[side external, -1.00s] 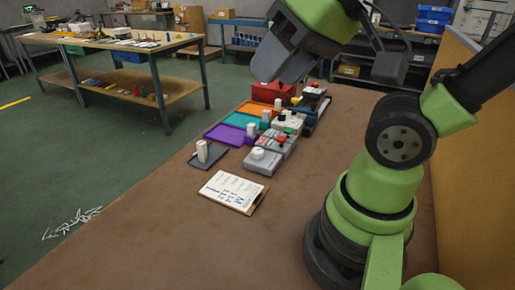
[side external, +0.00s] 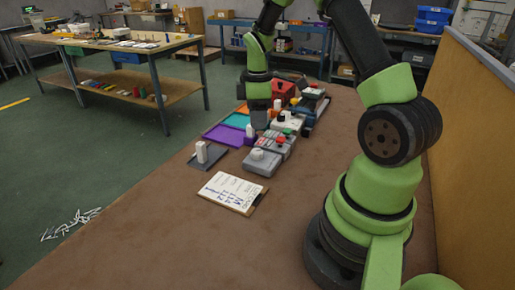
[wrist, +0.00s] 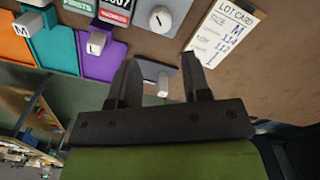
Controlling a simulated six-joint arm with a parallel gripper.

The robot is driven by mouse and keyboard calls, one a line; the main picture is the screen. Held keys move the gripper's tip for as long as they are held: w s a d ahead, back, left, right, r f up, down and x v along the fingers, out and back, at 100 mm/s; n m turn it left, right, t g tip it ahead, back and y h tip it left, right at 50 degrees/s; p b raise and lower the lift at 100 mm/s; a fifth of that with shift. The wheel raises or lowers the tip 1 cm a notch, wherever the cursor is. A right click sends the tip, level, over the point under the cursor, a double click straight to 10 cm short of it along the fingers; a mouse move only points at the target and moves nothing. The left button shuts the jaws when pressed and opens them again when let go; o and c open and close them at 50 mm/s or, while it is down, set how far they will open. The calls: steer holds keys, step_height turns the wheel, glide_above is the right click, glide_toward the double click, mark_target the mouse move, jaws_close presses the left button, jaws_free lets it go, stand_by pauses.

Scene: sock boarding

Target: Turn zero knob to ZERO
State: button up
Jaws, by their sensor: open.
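A round white knob (wrist: 161,19) with a dark pointer mark sits on a grey box (wrist: 178,8) at the top of the wrist view. In the side view the white knob (side external: 257,154) is on top of the nearest grey box (side external: 265,165). I cannot read a ZERO label beside it. My gripper (wrist: 160,62) is open, with its two dark fingers spread and nothing held between them. In the wrist view the knob appears beyond the fingertips, apart from them. In the side view my wrist is above the far boxes, and the fingertips cannot be made out.
Purple (side external: 226,134) and teal trays lie left of the boxes. A dark plate with a white post (side external: 201,152) is at the front left. A lot card on a clipboard (side external: 233,193) lies in front. A red button (side external: 281,140) is behind the knob.

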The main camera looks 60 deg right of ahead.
mark_target(258, 150)
step_height(258, 150, down, 10)
steer(key=shift+r, duration=0.1)
stand_by(0.4)
steer(key=c, duration=0.7)
